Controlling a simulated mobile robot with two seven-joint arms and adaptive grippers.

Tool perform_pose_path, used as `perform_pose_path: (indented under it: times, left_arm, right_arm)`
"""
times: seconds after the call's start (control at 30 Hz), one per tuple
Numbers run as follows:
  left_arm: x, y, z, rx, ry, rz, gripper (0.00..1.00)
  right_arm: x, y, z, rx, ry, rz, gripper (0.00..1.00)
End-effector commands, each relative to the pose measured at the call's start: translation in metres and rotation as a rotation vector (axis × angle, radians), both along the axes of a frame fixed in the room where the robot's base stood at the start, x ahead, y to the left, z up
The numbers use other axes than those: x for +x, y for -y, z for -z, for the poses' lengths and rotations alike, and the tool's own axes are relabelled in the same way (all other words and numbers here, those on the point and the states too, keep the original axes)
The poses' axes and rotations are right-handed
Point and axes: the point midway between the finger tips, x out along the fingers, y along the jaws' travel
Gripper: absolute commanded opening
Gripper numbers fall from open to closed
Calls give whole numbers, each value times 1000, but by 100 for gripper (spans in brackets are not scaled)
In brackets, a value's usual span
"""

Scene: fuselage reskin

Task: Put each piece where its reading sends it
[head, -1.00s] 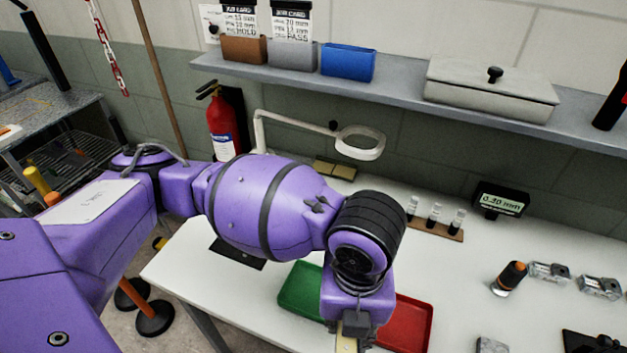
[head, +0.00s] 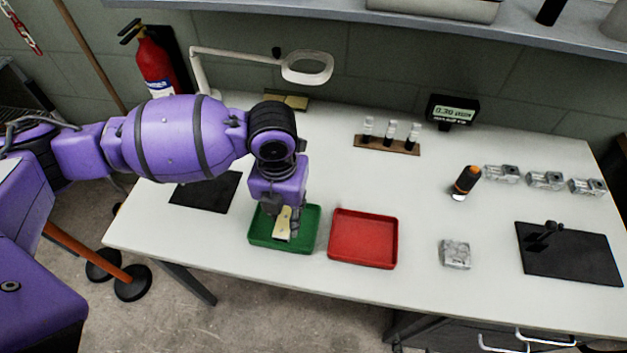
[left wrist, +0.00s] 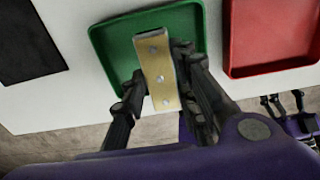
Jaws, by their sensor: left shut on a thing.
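My left gripper (head: 283,222) is shut on a flat tan metal piece (left wrist: 160,74) with several holes or rivets along it. The left wrist view shows the piece between the two fingers, over the green tray (left wrist: 107,48). In the head view the piece (head: 282,226) is over the green tray (head: 258,238); I cannot tell whether it touches the tray floor. The red tray (head: 362,238) beside it is empty. A gauge display (head: 453,111) at the back reads about 0.30 mm.
Right of the trays lie a grey metal block (head: 455,254) and a black mat (head: 568,252) with a small stand. Several metal blocks (head: 545,180), an orange-and-black tool (head: 466,182), a vial rack (head: 387,146) and a ring lamp (head: 307,67) stand farther back. The table's middle is clear.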

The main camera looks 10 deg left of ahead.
Motion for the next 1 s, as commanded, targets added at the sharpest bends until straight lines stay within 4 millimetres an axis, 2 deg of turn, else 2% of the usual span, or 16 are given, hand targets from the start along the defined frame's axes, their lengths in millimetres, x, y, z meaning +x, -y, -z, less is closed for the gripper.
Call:
perform_pose_path:
  times: [0.23, 0.43, 0.83, 0.87, 1.0]
  left_arm:
    - [9, -7, 15, 0, -3, -3, 1]
    - [9, -8, 44, 0, -4, -1, 1]
    - [9, -8, 49, 1, -1, -1, 1]
    - [9, -8, 49, 1, -1, -1, 29]
    - [10, -8, 49, 0, 0, -1, 46]
  right_arm:
    - [0, -1, 1, 1, 0, 1, 52]
    - [-2, 0, 3, -1, -4, -1, 52]
    - [-1, 3, 3, -8, -3, -5, 52]
    - [-1, 4, 3, -8, -3, -6, 52]
    - [-1, 4, 3, -8, -2, -6, 52]
